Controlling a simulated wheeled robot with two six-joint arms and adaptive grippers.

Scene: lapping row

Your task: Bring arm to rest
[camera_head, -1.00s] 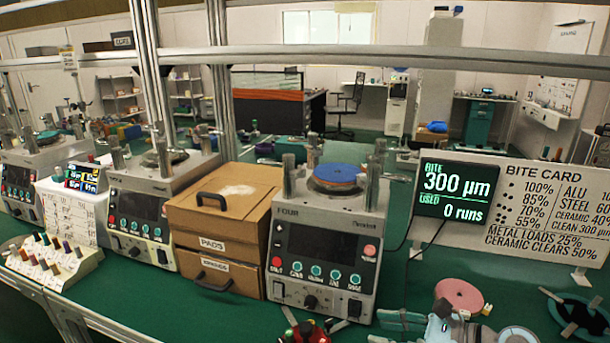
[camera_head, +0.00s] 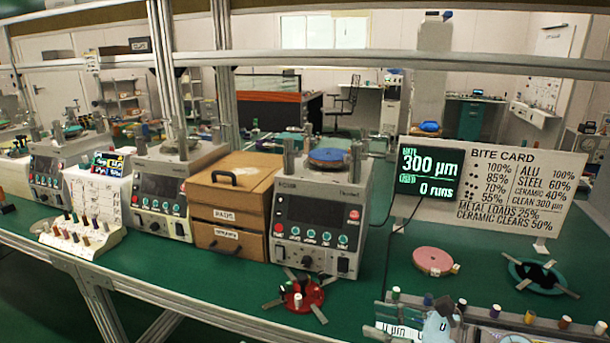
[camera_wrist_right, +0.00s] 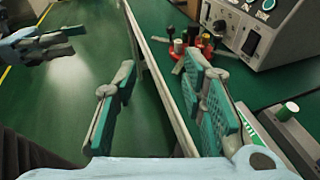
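My right gripper (camera_head: 428,325) shows only in part at the bottom edge of the head view, in front of the bench. In the right wrist view its two teal-padded fingers (camera_wrist_right: 163,80) stand wide apart with nothing between them, over the bench's front edge (camera_wrist_right: 152,62). My left gripper (camera_wrist_right: 58,42) shows at the upper left of the right wrist view, over the green floor. Its fingers look close together, but their gap is unclear. It is out of the head view.
A red holder (camera_head: 303,296) with metal arms stands near the bench's front edge, before a lapping machine (camera_head: 318,225). A pink disc (camera_head: 435,261) and a teal ring (camera_head: 543,276) lie to the right. Several small coloured pegs stand at the bottom right. Green bench surface between these is clear.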

